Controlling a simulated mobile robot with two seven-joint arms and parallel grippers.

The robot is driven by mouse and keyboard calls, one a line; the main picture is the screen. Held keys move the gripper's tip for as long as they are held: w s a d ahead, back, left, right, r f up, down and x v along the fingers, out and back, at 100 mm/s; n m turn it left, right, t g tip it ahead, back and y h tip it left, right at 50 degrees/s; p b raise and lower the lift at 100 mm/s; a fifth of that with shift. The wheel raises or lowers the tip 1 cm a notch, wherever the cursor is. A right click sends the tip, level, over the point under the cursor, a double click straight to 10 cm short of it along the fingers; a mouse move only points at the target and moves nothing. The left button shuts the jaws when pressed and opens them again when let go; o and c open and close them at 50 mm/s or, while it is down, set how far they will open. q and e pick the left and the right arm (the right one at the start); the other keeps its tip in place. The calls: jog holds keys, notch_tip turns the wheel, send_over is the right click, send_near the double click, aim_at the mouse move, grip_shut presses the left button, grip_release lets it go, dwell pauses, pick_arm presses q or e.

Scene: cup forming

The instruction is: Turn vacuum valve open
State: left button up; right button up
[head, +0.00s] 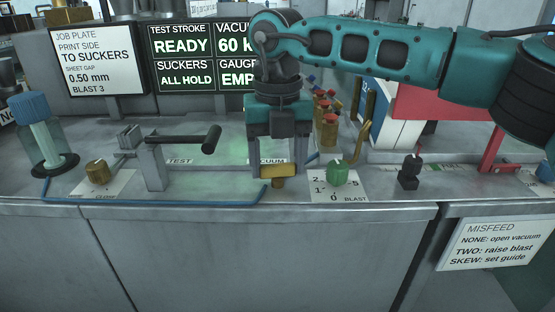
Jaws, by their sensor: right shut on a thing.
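The vacuum valve (278,183) is a small brass-coloured valve on the bench top, in front of a label that reads partly "VACUUM" (269,161). A blue hose (160,202) runs along the bench edge to it. My right gripper (278,171) points straight down from above and is shut on the valve's handle, with a finger on each side. The gripper hides part of the handle and the label. My left gripper is not in view.
A green BLAST knob (338,173) stands close to the right, with a black knob (409,171) farther right. A TEST lever with a black grip (211,139) and a brass knob (97,171) are left. Screens (184,55) read READY and ALL HOLD.

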aim_at(278, 165)
jog(key=shift+m, duration=0.7)
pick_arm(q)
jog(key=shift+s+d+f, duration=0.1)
pick_arm(e)
jog(key=shift+m, duration=0.3)
jog(key=o, duration=1.1)
jog(key=shift+c, duration=0.2)
pick_arm(q)
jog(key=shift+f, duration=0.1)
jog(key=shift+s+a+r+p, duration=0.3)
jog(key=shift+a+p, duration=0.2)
jog(key=shift+p, duration=0.45)
pick_arm(e)
notch_tip(278, 165, up, 13)
